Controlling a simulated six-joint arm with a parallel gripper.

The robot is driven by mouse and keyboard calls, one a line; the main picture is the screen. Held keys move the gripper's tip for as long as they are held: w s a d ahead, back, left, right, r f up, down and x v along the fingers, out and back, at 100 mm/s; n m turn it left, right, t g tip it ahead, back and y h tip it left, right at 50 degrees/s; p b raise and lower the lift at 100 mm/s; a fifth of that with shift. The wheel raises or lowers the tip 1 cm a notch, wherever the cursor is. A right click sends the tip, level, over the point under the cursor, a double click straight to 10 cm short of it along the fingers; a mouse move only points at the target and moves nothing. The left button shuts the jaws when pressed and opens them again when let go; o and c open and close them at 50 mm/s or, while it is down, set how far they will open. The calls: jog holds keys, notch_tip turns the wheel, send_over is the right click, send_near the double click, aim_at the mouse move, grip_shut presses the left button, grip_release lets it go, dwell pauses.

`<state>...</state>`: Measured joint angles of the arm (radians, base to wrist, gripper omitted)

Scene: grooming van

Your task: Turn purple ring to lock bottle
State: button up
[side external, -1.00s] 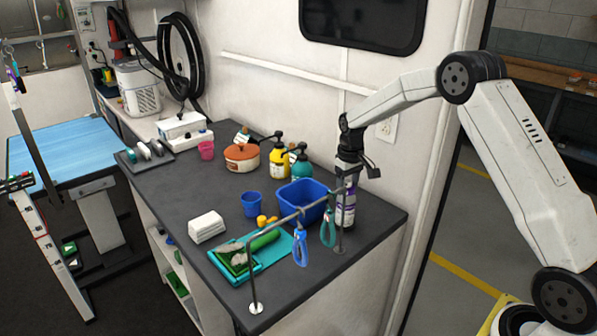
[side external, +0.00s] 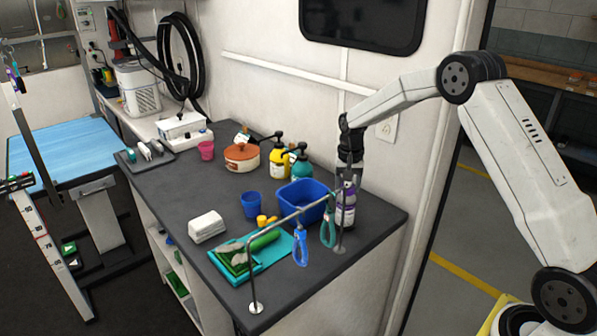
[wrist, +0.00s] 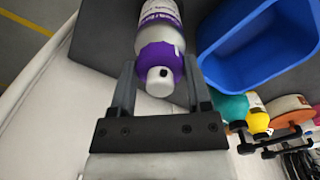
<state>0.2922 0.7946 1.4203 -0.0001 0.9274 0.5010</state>
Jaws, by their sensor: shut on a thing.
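A silver and white bottle with a purple label (side external: 346,212) stands upright at the right end of the dark counter. In the wrist view, the bottle (wrist: 163,12) has a purple ring (wrist: 161,57) around its top, with a pale nozzle in the middle. My gripper (wrist: 159,76) is shut on the purple ring, one finger on each side.
A blue bin (side external: 300,194) stands just left of the bottle. A metal rail (side external: 300,214) with hanging blue and green loops is in front. Teal (side external: 301,172) and yellow (side external: 279,158) pump bottles stand behind the bin. The wall is close behind.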

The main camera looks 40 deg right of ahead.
jog(key=shift+r, duration=0.1)
jog(key=o, duration=1.3)
jog(key=shift+r, duration=3.9)
